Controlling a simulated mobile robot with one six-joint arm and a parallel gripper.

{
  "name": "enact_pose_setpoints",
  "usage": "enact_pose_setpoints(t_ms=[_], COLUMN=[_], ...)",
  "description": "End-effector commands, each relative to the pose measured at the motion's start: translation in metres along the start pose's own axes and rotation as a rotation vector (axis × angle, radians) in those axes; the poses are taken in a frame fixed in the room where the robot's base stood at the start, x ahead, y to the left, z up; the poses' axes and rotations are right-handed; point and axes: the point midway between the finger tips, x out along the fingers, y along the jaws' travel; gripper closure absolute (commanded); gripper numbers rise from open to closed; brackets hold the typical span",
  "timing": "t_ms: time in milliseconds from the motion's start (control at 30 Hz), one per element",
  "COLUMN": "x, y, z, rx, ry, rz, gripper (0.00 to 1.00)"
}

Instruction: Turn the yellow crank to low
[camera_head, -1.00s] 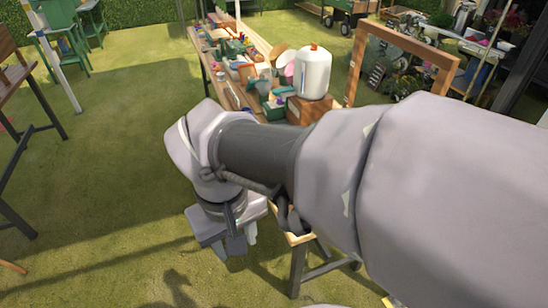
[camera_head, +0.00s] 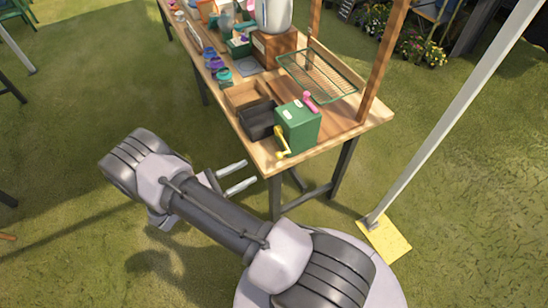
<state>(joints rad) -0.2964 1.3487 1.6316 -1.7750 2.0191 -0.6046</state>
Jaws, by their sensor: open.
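The yellow crank (camera_head: 281,142) is on the front-left face of a green box (camera_head: 299,128), which stands near the front corner of the wooden table (camera_head: 330,138). A pink crank (camera_head: 311,102) is on the box's upper right side. My gripper (camera_head: 251,173) is open and empty, to the left of and below the yellow crank, just off the table's edge. Its two pale fingers point right, towards the table, apart from the crank. The markings for the crank's setting are too small to read.
A black bin (camera_head: 258,120) and a wooden tray (camera_head: 246,95) stand left of the green box. A wire rack (camera_head: 318,75) and a wooden post (camera_head: 384,62) are behind it. A white pole (camera_head: 455,110) stands on a yellow base (camera_head: 385,240) at the right. Grass is open at the left.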

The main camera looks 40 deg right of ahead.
Motion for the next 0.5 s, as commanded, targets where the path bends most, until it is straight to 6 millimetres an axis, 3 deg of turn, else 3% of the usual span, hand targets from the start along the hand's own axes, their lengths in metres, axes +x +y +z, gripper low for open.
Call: enact_pose_setpoints(t_ms=[233, 500], x=[0.072, 0.108], y=[-0.001, -0.001], z=[-0.002, -0.001], rx=[0.000, 0.001], ry=[0.000, 0.001], rz=[-0.004, -0.002], gripper=[0.57, 0.57])
